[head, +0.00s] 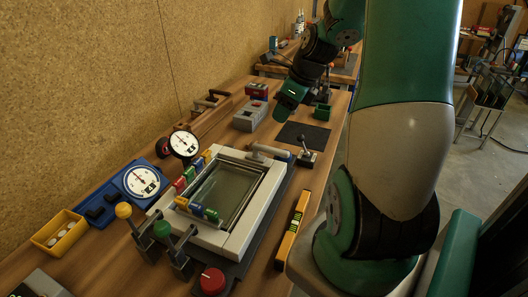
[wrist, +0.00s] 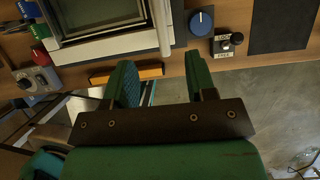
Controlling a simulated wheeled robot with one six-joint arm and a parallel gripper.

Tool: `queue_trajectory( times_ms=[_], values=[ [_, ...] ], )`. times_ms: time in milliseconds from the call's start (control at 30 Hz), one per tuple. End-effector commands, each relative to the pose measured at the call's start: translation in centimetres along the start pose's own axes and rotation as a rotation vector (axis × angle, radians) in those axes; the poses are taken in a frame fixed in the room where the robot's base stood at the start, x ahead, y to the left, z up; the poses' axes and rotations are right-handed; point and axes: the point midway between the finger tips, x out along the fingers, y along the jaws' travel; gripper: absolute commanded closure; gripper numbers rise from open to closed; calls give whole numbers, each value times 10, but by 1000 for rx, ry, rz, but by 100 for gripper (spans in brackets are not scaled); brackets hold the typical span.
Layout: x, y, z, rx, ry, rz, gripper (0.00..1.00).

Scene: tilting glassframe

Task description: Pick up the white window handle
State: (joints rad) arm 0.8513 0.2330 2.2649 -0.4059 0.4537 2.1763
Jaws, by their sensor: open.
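The white window handle (head: 268,151) is a pale bar at the far right corner of the window frame (head: 237,240) in the head view. In the wrist view a pale upright bar (wrist: 164,26) at the frame's right side looks like this handle; its upper end is cut off. My gripper (head: 284,110) hangs beyond the frame in the head view, apart from the handle. In the wrist view its two green fingers (wrist: 160,80) are spread, with nothing between them, below the handle in the picture.
A joystick box (head: 307,155) and a black mat (head: 303,136) lie close to the handle. A blue knob (wrist: 201,22) is just right of it. A yellow level (head: 294,228) lies along the near table edge. A red button (head: 212,280) and toggle levers stand nearby.

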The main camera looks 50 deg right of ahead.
Motion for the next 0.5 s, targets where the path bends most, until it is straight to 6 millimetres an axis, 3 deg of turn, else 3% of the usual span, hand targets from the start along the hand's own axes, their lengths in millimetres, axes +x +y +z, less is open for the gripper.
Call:
queue_trajectory(
  times_ms=[300,500],
  values=[
    [72,2,0,-5,4,7,49],
    [93,2,0,-7,2,3,49]
  ],
)
